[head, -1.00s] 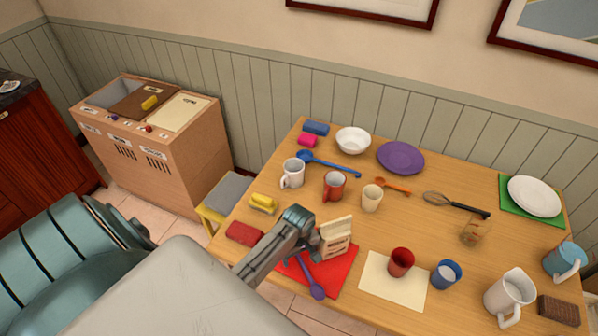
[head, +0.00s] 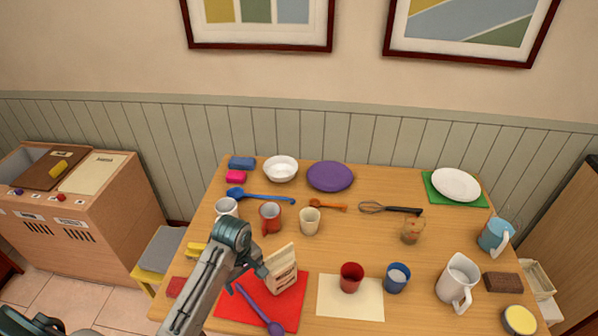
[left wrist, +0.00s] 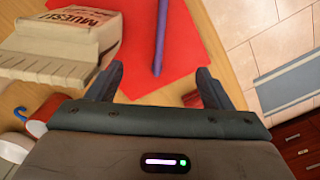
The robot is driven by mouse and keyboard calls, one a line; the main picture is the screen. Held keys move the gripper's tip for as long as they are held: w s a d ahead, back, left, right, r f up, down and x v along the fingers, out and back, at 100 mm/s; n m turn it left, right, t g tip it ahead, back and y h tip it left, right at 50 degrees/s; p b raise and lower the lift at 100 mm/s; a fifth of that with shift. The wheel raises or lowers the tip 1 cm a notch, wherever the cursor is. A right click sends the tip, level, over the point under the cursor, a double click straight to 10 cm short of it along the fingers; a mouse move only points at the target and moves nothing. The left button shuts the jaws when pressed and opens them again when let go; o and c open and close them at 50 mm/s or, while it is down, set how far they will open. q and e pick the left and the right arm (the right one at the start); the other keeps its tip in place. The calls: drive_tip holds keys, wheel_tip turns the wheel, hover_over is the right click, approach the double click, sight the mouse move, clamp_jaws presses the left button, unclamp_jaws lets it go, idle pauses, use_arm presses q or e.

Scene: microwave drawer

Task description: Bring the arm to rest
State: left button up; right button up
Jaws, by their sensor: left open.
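My left arm comes in from the lower left of the head view. Its gripper (head: 262,270) is over the table beside the muesli box (head: 283,268), which stands on the red mat (head: 240,306). In the left wrist view the two fingers (left wrist: 160,85) are apart with nothing between them. The purple spoon (head: 262,312) lies on the red mat beyond the fingertips, and the muesli box (left wrist: 60,40) is to their left. My right gripper is in neither view.
The wooden table (head: 340,255) holds mugs, a purple plate (head: 330,176), a white bowl (head: 281,169), a whisk (head: 388,208) and a white pitcher (head: 457,282). A red cup (head: 351,277) stands on a cream mat (head: 335,305). A wooden cabinet (head: 85,210) and a stool (head: 160,252) are at the left.

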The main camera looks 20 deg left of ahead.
use_arm(q)
drive_tip(key=shift+s, duration=0.1)
drive_tip(key=s+d+r+m+t, duration=0.2)
drive_tip(key=s+r+m, duration=0.1)
drive_tip(key=s+m, duration=0.5)
drive_tip(key=s+d+r+m+t, duration=0.25)
drive_tip(key=s+m, duration=0.35)
drive_tip(key=s, duration=0.4)
drive_tip(key=a+f+g+y+b, duration=0.1)
drive_tip(key=a+f+b, duration=0.15)
drive_tip(key=f, duration=1.45)
drive_tip(key=a+f+g+b, duration=0.1)
drive_tip(key=f+b, duration=0.2)
drive_tip(key=f, duration=1.4)
drive_tip(key=s+f+b, duration=0.2)
drive_tip(key=s+f, duration=0.7)
drive_tip(key=f, duration=0.3)
drive_tip(key=s+a+f+g+b, duration=0.1)
drive_tip(key=s+f+b, duration=0.1)
drive_tip(key=s+f, duration=0.7)
wheel_tip(320, 180, down, 4)
drive_tip(key=shift+s+a+n, duration=0.25)
drive_tip(key=shift+n, duration=0.15)
